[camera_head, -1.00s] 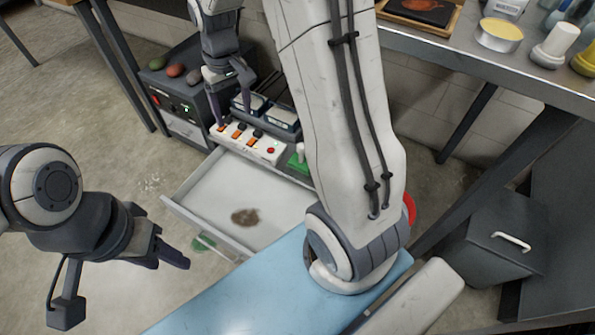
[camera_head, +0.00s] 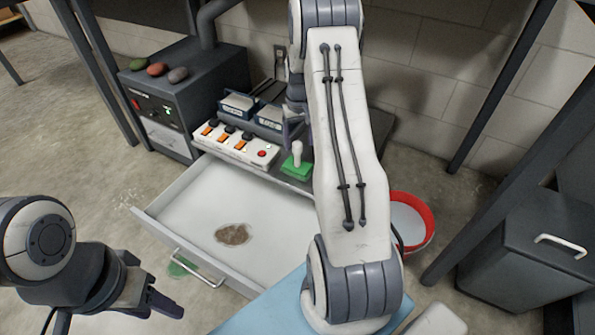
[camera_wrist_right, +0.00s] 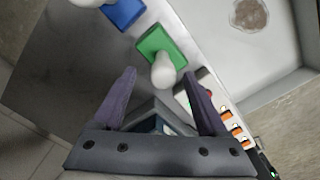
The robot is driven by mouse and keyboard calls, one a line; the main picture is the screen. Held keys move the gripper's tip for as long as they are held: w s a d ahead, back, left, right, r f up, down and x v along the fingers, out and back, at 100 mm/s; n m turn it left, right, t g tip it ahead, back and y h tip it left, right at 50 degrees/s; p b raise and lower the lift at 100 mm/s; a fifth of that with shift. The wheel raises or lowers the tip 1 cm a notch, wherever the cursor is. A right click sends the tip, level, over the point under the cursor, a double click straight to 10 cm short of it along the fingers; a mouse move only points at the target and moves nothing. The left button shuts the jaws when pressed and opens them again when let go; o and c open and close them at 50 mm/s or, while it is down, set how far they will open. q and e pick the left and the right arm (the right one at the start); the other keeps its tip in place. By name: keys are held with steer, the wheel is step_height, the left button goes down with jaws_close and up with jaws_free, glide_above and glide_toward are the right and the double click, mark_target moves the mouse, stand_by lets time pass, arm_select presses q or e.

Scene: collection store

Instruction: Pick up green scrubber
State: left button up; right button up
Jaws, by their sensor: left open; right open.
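The green scrubber (camera_head: 297,170), a green block with a white upright handle, stands on the dark bench top behind the open drawer. In the right wrist view the green scrubber (camera_wrist_right: 156,41) lies just beyond my fingertips, its white handle pointing toward the gap between them. My right gripper (camera_wrist_right: 158,76) is open and empty. In the head view my right gripper (camera_head: 291,122) is partly hidden by my arm, above and behind the scrubber. My left gripper (camera_head: 160,302) is open and empty, low at the left, in front of the drawer.
A power strip with orange switches (camera_head: 232,147) lies left of the scrubber. A blue scrubber (camera_wrist_right: 126,13) stands beside the green one. The open white drawer (camera_head: 270,215) holds a brown stain. A red-rimmed bucket (camera_head: 425,215) stands right. A dark box unit (camera_head: 185,75) bears several stones.

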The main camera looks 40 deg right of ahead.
mark_target(297, 154)
steer(key=f+b, duration=0.2)
steer(key=f, duration=0.1)
steer(key=f+b, duration=0.2)
steer(key=f, duration=0.1)
steer(key=shift+w+a+f+b, duration=0.15)
steer(key=shift+a+f+b, duration=0.05)
steer(key=shift+b, duration=0.15)
steer(key=shift+r, duration=0.1)
jaws_close()
stand_by(1.0)
